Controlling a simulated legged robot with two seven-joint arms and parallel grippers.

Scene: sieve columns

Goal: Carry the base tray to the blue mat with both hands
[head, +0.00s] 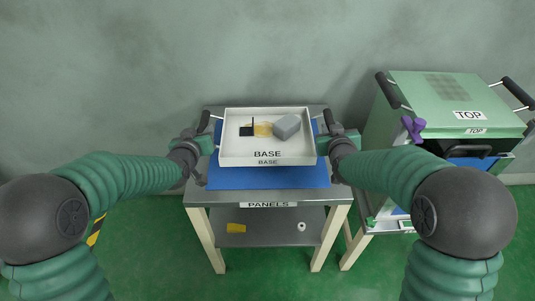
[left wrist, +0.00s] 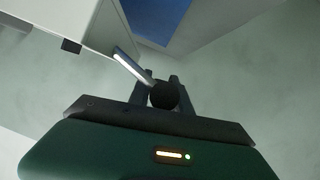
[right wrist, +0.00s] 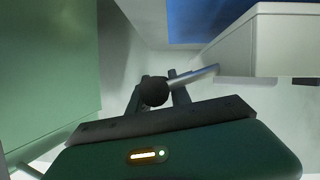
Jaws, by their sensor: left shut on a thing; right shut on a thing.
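The white base tray (head: 233,160), labelled BASE, is over the blue mat (head: 268,180) and hides its middle. It looks level and appears to be held above the mat, though the gap is hard to judge. My left gripper (head: 203,137) is shut on the tray's left handle, and my right gripper (head: 333,133) is shut on its right handle. The left wrist view shows the tray's side (left wrist: 80,18) and the handle bar (left wrist: 128,67) running into the jaws. The right wrist view shows the tray's other side (right wrist: 235,50) with its handle (right wrist: 197,75) in the jaws.
The mat is on a grey table (head: 200,195) labelled PANELS. A green cabinet (head: 440,95) labelled TOP, with a purple item (head: 413,128), stands to the right.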

